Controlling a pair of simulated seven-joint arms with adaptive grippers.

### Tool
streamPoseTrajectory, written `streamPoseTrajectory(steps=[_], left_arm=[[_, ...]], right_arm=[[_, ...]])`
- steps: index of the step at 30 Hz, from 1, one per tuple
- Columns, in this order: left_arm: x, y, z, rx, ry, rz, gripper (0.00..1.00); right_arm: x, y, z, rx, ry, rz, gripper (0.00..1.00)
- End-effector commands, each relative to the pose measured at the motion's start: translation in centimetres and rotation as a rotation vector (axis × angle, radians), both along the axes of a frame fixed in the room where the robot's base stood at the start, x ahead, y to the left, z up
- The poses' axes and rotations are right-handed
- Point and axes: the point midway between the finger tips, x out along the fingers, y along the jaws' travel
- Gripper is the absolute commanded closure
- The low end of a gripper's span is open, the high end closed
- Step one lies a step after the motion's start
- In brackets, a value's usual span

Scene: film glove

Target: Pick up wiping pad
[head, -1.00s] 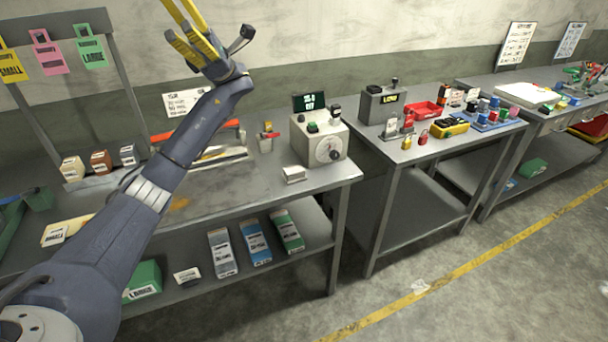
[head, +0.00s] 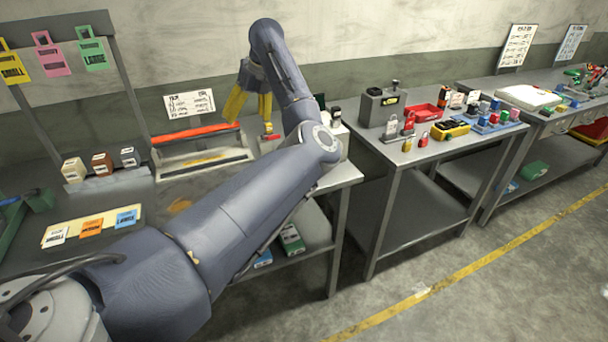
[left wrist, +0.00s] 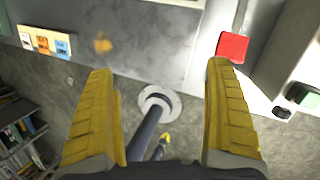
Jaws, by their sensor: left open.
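I cannot tell for sure which thing is the wiping pad. A small red and yellow item (head: 268,137) stands on the first bench (head: 335,178), just below my left gripper (head: 249,112). In the left wrist view a red square-topped thing (left wrist: 232,47) shows beside the tip of the right-hand finger. My left gripper is open and empty above the back of the bench, and its spread fingers (left wrist: 160,70) frame bare floor and a grey base in the wrist view. A small white block seen earlier on the bench front is hidden by my left arm. My right gripper is out of view.
The red-barred film sealer (head: 195,134) lies left of the gripper. A pale control box (head: 338,135) is partly hidden behind my arm. A tray with labelled cards (head: 90,228) lies at the left.

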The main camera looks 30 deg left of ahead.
Motion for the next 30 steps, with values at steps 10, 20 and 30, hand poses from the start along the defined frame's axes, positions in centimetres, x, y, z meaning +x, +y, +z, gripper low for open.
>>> streamPoseTrajectory(steps=[10,20,30], left_arm=[[5.2,-10.3,-4.1,-0.317,-0.094,-0.215,0.13],[5.4,-10.9,-8.8,-0.335,-0.097,-0.226,0.13],[5.4,-10.8,-14.2,-0.332,-0.097,-0.226,0.13]], right_arm=[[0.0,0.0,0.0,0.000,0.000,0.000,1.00],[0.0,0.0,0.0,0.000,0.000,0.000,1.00],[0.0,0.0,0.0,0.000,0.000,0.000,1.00]])
